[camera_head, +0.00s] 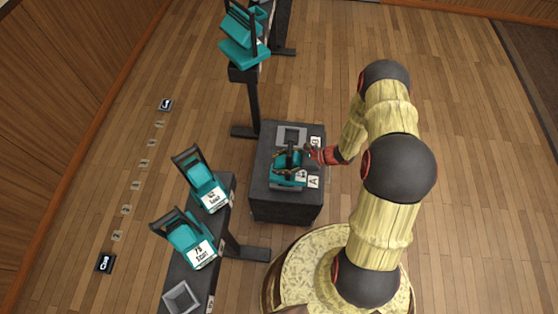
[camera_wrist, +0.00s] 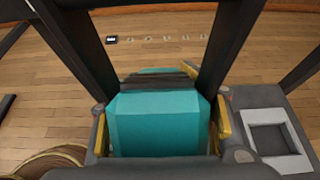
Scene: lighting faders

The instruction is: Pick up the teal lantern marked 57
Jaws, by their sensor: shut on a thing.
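A teal lantern (camera_head: 288,180) with a dark frame stands on the dark box (camera_head: 268,210) in the middle of the head view. Its label is partly hidden and I cannot read the number surely. My gripper (camera_head: 289,163) is at this lantern, at the end of my arm reaching in from the right. In the wrist view, the lantern's teal body (camera_wrist: 158,128) fills the space between the yellow-edged fingers of my gripper (camera_wrist: 161,122), which is shut on it. Dark bars rise on both sides of the body. I cannot tell whether the lantern touches the box top.
Two more teal lanterns, one (camera_head: 206,188) above another (camera_head: 190,240) marked 78, stand on a dark shelf at left. More teal lanterns (camera_head: 243,45) sit on a stand at the top. A grey square holder (camera_head: 291,135) is on the box. Wooden floor lies open at left.

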